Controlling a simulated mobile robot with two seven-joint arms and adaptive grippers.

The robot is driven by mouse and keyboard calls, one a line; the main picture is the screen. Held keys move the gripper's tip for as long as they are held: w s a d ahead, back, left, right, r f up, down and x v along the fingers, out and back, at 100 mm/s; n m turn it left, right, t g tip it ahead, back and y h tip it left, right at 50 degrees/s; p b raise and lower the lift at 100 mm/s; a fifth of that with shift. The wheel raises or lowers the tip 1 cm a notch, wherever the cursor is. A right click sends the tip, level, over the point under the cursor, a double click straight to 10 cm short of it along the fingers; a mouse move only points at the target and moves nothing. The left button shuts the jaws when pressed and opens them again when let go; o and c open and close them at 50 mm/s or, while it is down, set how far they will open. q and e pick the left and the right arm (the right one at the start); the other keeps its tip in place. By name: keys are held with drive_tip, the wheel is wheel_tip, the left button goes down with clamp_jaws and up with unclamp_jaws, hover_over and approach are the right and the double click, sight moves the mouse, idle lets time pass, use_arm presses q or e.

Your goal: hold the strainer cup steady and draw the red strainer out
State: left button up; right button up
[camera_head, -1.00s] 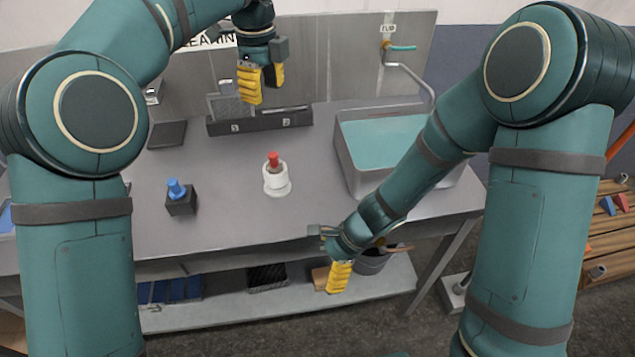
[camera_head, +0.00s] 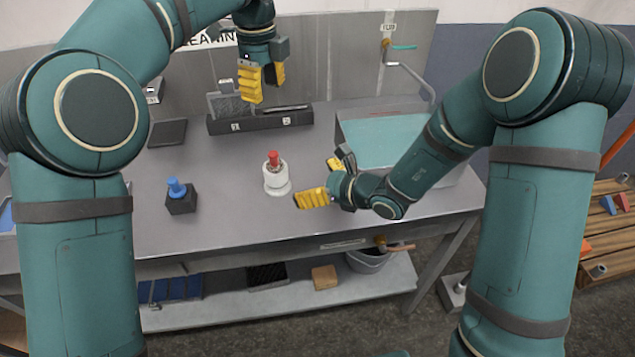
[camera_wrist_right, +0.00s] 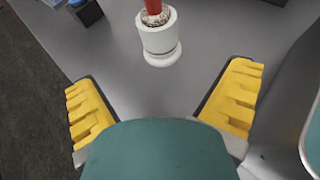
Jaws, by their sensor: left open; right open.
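The white strainer cup (camera_head: 277,183) stands upright on the grey bench, and the red strainer (camera_head: 273,158) sits in its top. In the right wrist view the cup (camera_wrist_right: 160,40) is ahead of the fingers, with the red strainer (camera_wrist_right: 153,6) cut off by the top edge. My right gripper (camera_head: 323,181) is open and empty, to the right of the cup and apart from it; its yellow fingers also show in the wrist view (camera_wrist_right: 163,110). My left gripper (camera_head: 263,82) is open and empty, pointing down behind the cup, above the black case at the back.
A blue-topped black block (camera_head: 180,197) stands left of the cup. A black case (camera_head: 259,119) lies at the back, and a water-filled sink (camera_head: 345,150) is at the right. The bench between cup and front edge is clear. A bucket (camera_head: 367,261) is on the lower shelf.

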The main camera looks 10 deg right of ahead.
sight(273, 154)
drive_tip(key=x, duration=1.2)
drive_tip(key=shift+w+a+f, duration=0.1)
drive_tip(key=shift+a+f, duration=0.1)
drive_tip(key=c, duration=1.4)
use_arm(q)
drive_tip(key=shift+o, duration=1.1)
wheel_tip(273, 154, down, 7)
drive_tip(key=a+n+h, duration=0.1)
drive_tip(key=n, duration=0.1)
drive_tip(key=shift+w+a+n+g, duration=0.3)
drive_tip(key=shift+w+a+n, duration=0.05)
drive_tip(key=shift+w+n, duration=0.05)
drive_tip(key=shift+h, duration=0.3)
drive_tip(key=f, duration=0.4)
drive_tip(key=d+f, duration=0.1)
drive_tip(key=f, duration=0.6)
drive_tip(key=shift+s+d+f, duration=0.3)
drive_tip(key=shift+s+d, duration=0.05)
drive_tip(key=shift+c, duration=0.4)
clamp_jaws()
